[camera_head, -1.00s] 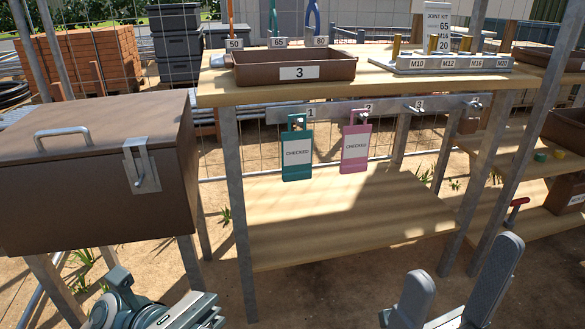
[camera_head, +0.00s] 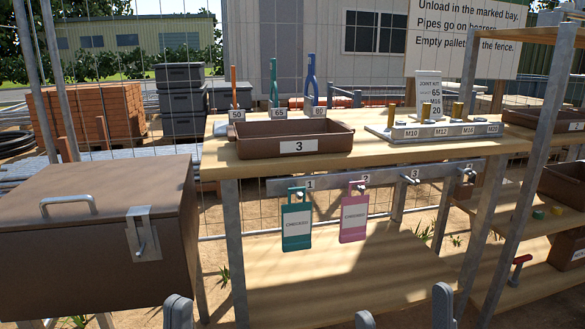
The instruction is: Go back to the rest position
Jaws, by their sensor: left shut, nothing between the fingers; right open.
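My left gripper (camera_head: 178,312) shows only its grey fingertips at the bottom edge, below and right of the brown box. They are together with nothing between them. My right gripper (camera_head: 403,308) shows two grey fingers at the bottom edge, spread apart and empty, in front of the lower wooden shelf (camera_head: 330,275). The rest of both grippers is out of the picture.
A brown lidded box (camera_head: 90,235) with a latch stands at left. A wooden workbench (camera_head: 375,150) carries a brown tray (camera_head: 290,138) and a bolt rack (camera_head: 440,130). A green tag (camera_head: 297,222) and a pink tag (camera_head: 354,217) hang from the hook rail.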

